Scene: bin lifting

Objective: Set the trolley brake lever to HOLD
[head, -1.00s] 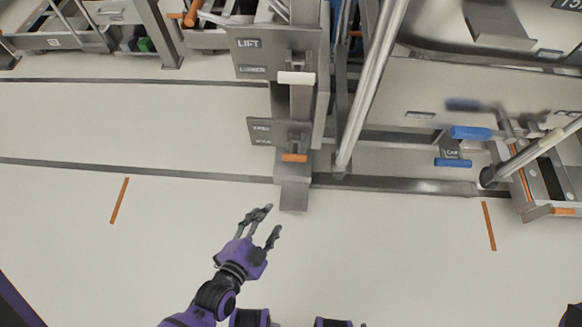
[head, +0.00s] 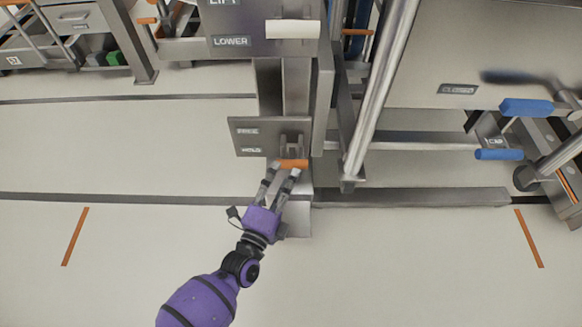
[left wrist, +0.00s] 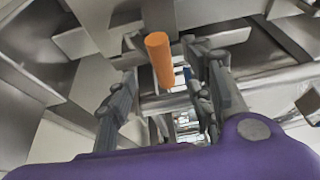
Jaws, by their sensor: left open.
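The brake lever's orange handle (head: 292,163) sticks out from a bracket beside a grey plate (head: 240,141) marked FREE above and HOLD below. In the head view the handle lies a little below the HOLD label's height. My left gripper (head: 281,173) is open, with its fingers reaching up to the handle from below. In the left wrist view the orange handle (left wrist: 160,58) lies between the two spread fingers; I cannot tell whether they touch it. My right gripper is not in view.
Above is a LIFT/LOWER plate (head: 231,41) with a white handle (head: 292,29). A slanted metal bar (head: 380,90) stands right of the post. Blue handles (head: 527,107) are at the far right. The floor (head: 110,160) on the left is clear.

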